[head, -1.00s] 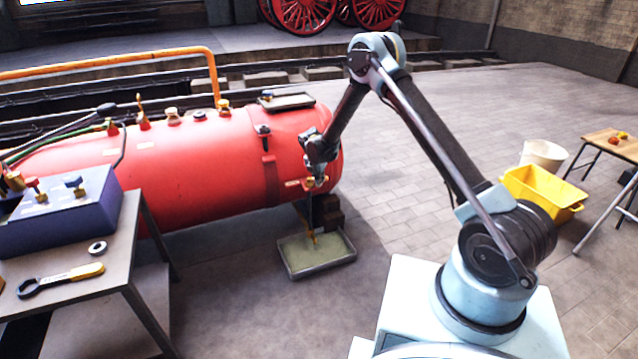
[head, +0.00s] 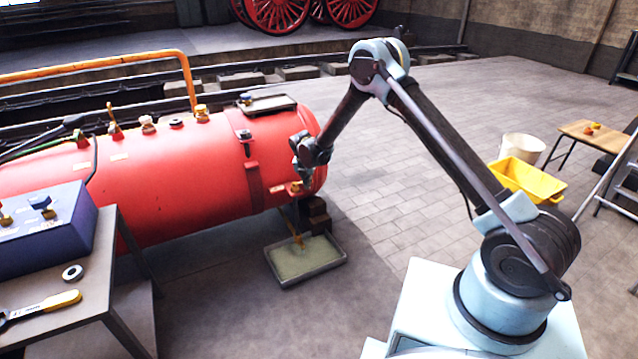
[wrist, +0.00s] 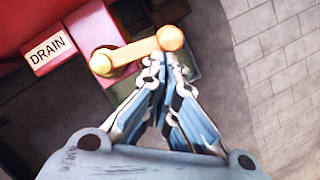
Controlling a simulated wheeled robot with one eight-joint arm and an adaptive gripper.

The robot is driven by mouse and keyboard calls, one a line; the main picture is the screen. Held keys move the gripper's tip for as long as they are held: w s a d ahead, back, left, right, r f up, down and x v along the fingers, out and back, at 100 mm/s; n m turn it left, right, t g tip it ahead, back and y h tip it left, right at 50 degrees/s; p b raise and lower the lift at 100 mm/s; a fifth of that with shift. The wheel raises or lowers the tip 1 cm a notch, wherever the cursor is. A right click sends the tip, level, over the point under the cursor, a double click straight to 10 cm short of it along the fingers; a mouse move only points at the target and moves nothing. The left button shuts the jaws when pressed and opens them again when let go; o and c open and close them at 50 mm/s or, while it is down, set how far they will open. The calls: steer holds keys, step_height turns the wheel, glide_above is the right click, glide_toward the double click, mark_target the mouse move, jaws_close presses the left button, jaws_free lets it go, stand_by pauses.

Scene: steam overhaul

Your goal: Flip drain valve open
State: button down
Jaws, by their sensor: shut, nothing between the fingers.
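The drain valve (wrist: 137,51) shows in the wrist view as an orange-yellow lever with rounded ends, beside a white DRAIN label (wrist: 47,54). It lies nearly across the picture, its right end slightly higher. In the head view the valve (head: 296,187) is a small brass-coloured spot low on the right end of the red boiler (head: 170,165). My gripper (wrist: 160,62) is shut and empty, its fingertips just below the lever near its right end. I cannot tell if they touch it. In the head view my gripper (head: 306,178) is right at the valve, partly hiding it.
A shallow tray (head: 310,277) with greenish contents sits on the floor below the valve. A workbench (head: 95,290) with a blue box (head: 50,240) and a wrench (head: 45,305) stands at the left. A yellow bucket (head: 528,180) stands at the right. Open paving lies between.

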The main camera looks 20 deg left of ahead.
steer(key=shift+w, duration=0.4)
steer(key=shift+s, duration=0.15)
steer(key=s+d+r, duration=0.1)
steer(key=s+r, duration=0.5)
steer(key=r, duration=0.4)
steer(key=shift+s+d+r, duration=0.15)
steer(key=shift+d, duration=0.25)
